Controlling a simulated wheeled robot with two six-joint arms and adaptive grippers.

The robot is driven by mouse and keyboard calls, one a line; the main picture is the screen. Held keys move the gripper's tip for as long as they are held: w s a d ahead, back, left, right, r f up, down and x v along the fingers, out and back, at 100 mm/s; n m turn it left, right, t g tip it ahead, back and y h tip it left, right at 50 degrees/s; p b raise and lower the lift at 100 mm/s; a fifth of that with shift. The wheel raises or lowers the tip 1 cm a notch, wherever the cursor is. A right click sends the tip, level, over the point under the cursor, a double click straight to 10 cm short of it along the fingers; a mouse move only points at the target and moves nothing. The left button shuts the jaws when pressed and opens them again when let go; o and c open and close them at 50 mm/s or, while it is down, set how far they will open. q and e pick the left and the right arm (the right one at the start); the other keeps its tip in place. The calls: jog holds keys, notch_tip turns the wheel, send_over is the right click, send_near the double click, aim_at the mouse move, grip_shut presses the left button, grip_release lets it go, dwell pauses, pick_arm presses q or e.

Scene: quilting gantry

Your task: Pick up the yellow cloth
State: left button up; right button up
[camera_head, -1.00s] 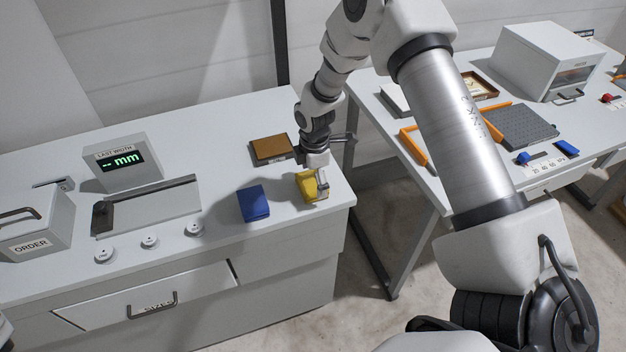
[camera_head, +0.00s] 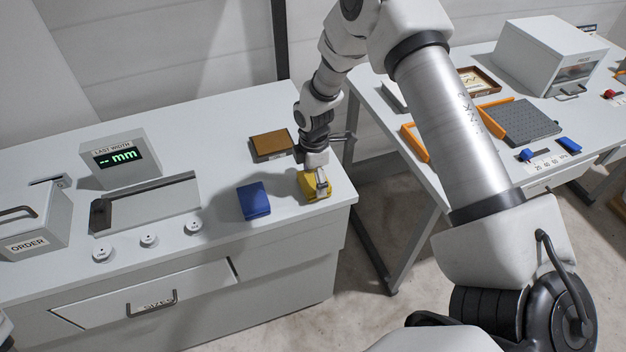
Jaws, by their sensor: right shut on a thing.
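The yellow cloth (camera_head: 311,193) is a small folded block near the right end of the grey bench. My right gripper (camera_head: 322,184) points down at it from above and is shut on it. The fingers cover part of the cloth's top and right side. The cloth is at the bench surface; I cannot tell whether it is clear of it. My left gripper is not in view.
A display box (camera_head: 120,158), a recessed slot and round buttons are further left. A second table (camera_head: 478,139) stands at the right, across a gap.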

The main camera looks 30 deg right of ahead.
notch_tip(320, 180, up, 2)
jog(key=shift+r+b, duration=0.1)
jog(key=shift+b, duration=0.5)
grip_shut()
jog(key=s+a+b, duration=0.1)
jog(key=a, duration=0.4)
jog(key=s+a+r+b, duration=0.1)
jog(key=s+a+b, duration=0.1)
jog(key=a, duration=0.3)
jog(key=s+a+b, duration=0.1)
jog(key=s+a, duration=0.1)
jog(key=a, duration=0.3)
jog(key=shift+s+r+b, duration=0.15)
jog(key=shift+r+b, duration=0.15)
jog(key=shift+r, duration=0.05)
jog(key=shift+o, duration=2.1)
grip_release()
